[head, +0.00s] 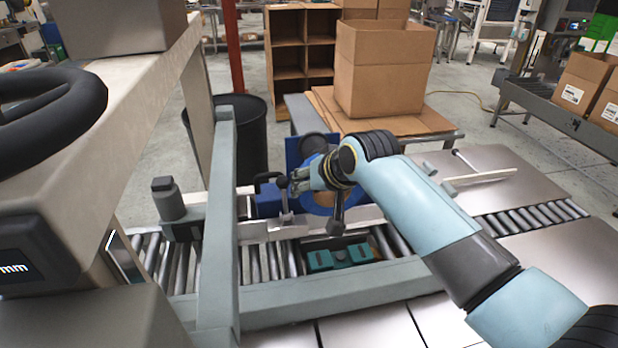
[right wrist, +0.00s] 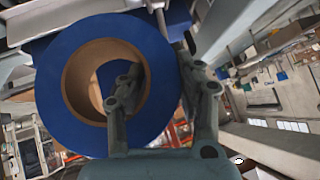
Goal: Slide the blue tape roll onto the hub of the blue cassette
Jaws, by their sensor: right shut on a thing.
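The blue tape roll (right wrist: 52,105) has a brown core and fills much of the right wrist view. In the head view it shows only partly, behind my right gripper (head: 311,214). In the right wrist view my right gripper (right wrist: 166,92) is shut on the roll's wall, one finger inside the core and the other outside the rim. A blue upright part (head: 293,150) with a dark round piece on it, apparently the blue cassette, stands behind the gripper. My wrist hides much of it. I cannot tell the gap between roll and hub. My left gripper is not in view.
A roller conveyor (head: 255,264) runs below the gripper, with a teal object (head: 320,260) on it. A grey post (head: 222,220) stands to the left. A black bin (head: 245,135) and a table with an open cardboard box (head: 380,80) are behind.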

